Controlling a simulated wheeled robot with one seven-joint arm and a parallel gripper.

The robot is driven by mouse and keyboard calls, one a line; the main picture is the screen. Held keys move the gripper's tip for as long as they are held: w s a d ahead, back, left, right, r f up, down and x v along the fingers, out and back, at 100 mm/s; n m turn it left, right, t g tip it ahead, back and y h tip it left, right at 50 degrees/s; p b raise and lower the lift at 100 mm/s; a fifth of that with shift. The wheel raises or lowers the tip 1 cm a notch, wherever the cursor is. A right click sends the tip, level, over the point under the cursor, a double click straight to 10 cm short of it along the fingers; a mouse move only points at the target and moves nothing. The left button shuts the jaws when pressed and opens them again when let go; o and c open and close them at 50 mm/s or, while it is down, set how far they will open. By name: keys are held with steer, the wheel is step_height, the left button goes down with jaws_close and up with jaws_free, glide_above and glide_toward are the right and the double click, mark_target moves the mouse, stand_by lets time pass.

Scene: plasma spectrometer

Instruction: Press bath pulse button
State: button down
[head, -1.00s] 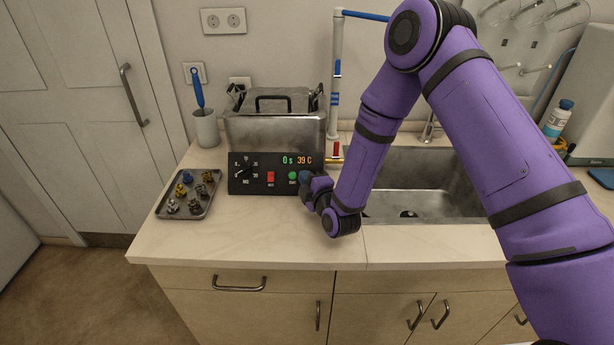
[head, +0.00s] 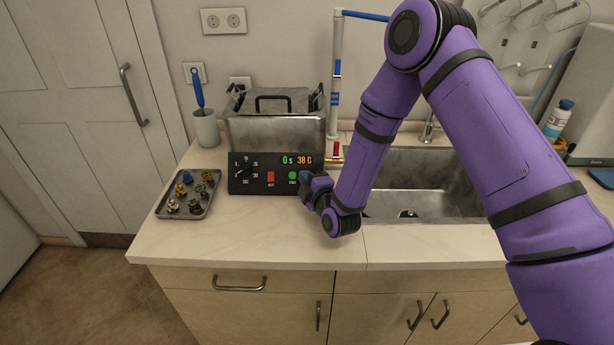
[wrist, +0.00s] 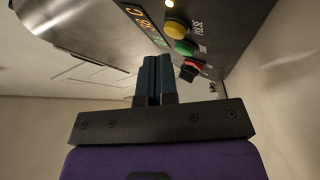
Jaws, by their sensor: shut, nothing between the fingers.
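The bath's black control panel (head: 240,185) faces me on the front of the steel bath (head: 270,132). In the wrist view, a yellow button (wrist: 175,26) is marked PULSE, beside a green button (wrist: 185,47) and a red switch (wrist: 193,65). In the head view the green button (head: 292,175) and red switch (head: 271,177) show, but my gripper hides the yellow one. My gripper (head: 307,180) is shut and empty at the panel's right end. In the wrist view its blue fingertips (wrist: 153,60) lie close to the yellow button, apart from it in the picture.
The display (head: 297,160) reads 0 s and 38 C. A tray of small parts (head: 163,208) lies left of the panel, with a cup (head: 206,130) behind it. The sink (head: 440,205) is right of my gripper. The counter in front is clear.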

stand_by(0.4)
steer(key=shift+w+f, duration=0.3)
steer(key=shift+w, duration=0.05)
steer(key=shift+w+f, duration=0.15)
steer(key=shift+w, duration=0.05)
stand_by(0.6)
steer(key=shift+s, duration=0.1)
steer(key=shift+s+r, duration=0.5)
steer(key=shift+s+a+r, duration=0.1)
steer(key=shift+s+r, duration=0.8)
steer(key=shift+s, duration=0.3)
steer(key=shift+s+r, duration=0.9)
steer(key=shift+s, duration=0.25)
